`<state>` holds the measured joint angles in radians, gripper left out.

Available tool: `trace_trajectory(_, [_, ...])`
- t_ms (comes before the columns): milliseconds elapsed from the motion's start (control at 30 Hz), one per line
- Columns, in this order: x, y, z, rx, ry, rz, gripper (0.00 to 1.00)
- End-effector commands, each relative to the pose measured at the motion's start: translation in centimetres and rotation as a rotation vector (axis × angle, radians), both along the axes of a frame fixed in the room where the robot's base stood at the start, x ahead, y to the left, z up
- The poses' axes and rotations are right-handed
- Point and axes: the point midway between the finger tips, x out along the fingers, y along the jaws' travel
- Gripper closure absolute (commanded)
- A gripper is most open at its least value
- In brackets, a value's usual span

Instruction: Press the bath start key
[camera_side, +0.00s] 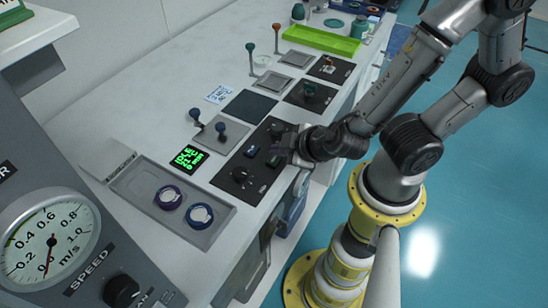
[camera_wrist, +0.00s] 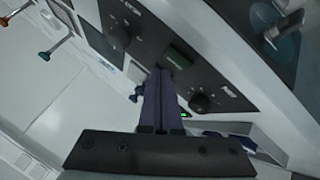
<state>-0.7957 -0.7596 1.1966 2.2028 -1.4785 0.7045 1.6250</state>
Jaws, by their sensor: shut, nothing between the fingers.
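A black control panel (camera_side: 262,182) lies on the bench top with knobs and keys on it. A blue-grey key (camera_side: 251,151) and a dark green key (camera_side: 273,161) sit near its middle. The labels are too small to read, so I cannot tell which is the bath start key. My gripper (camera_side: 284,150) is low over the panel's right edge, close to the green key. In the wrist view my gripper (camera_wrist: 161,72) has its fingers together and empty, their tips just beside the green key (camera_wrist: 179,54). Contact cannot be told. The fingers may hide the blue-grey key.
A dark knob (camera_side: 240,174) and another knob (camera_wrist: 119,38) stand on the panel. A lit green display (camera_side: 188,157) lies left of it. A grey tray (camera_side: 150,187) holds two round purple-and-blue-rimmed items. Upright levers (camera_side: 250,58) stand farther back.

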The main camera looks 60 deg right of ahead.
Motion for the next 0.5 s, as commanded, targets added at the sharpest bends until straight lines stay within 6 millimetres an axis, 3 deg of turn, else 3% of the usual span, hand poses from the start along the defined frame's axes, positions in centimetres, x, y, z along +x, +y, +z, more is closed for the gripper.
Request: trace_trajectory(500, [-0.01,0.01,-0.86,0.001,0.000,-0.001,1.00])
